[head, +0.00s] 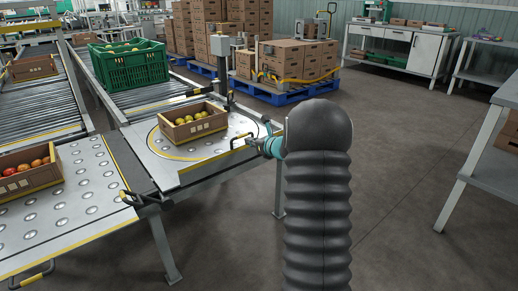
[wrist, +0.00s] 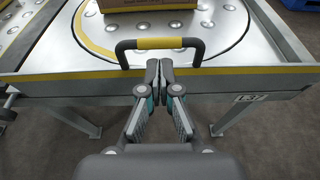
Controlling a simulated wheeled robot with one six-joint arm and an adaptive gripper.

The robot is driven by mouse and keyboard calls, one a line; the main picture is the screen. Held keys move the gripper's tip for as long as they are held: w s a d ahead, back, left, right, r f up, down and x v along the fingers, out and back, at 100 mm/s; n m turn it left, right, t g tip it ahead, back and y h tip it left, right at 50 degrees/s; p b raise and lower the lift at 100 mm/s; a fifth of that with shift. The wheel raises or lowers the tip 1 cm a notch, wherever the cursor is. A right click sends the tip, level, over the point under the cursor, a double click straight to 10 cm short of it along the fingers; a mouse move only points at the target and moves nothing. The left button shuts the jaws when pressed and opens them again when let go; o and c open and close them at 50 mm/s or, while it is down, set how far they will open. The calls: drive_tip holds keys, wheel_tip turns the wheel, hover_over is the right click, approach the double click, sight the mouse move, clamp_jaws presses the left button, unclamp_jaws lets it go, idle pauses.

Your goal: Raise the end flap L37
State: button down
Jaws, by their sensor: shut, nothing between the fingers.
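The end flap shows in the wrist view as a metal strip with a yellow top edge (wrist: 260,71) along the near end of the turntable section. A small label (wrist: 249,97), too blurred to read surely, is on the frame at its right. A black bar handle with a yellow grip (wrist: 158,43) stands at this edge; it also shows in the head view (head: 239,142). In the head view my arm partly hides my gripper (head: 268,147).
A cardboard tray of yellow tomatoes (head: 195,135) sits on the turntable (head: 165,150). Another tray with red and orange tomatoes (head: 30,183) is on the ball table at left. A green crate (head: 130,75) stands on the rollers behind. The floor at right is clear up to the benches.

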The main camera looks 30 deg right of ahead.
sight(245, 135)
drive_tip(key=shift+w+a+r, duration=0.1)
drive_tip(key=shift+w+r, duration=0.15)
drive_tip(key=shift+w, duration=0.4)
drive_tip(key=shift+w+a+r, duration=0.1)
drive_tip(key=shift+w+r, duration=0.1)
drive_tip(key=shift+w, duration=0.4)
drive_tip(key=shift+w+r+b, duration=0.3)
drive_tip(key=shift+w+r, duration=0.05)
drive_tip(key=shift+w+a+r, duration=0.1)
drive_tip(key=shift+a, duration=0.1)
drive_tip(key=shift+d, duration=0.1)
drive_tip(key=shift+f+b, duration=0.25)
drive_tip(key=shift+b, duration=0.05)
drive_tip(key=s+d+r+b, duration=0.1)
drive_tip(key=s+r, duration=0.5)
drive_tip(key=r, duration=0.1)
drive_tip(key=shift+s+d, duration=0.15)
drive_tip(key=shift+s, duration=0.05)
drive_tip(key=shift+r, duration=0.1)
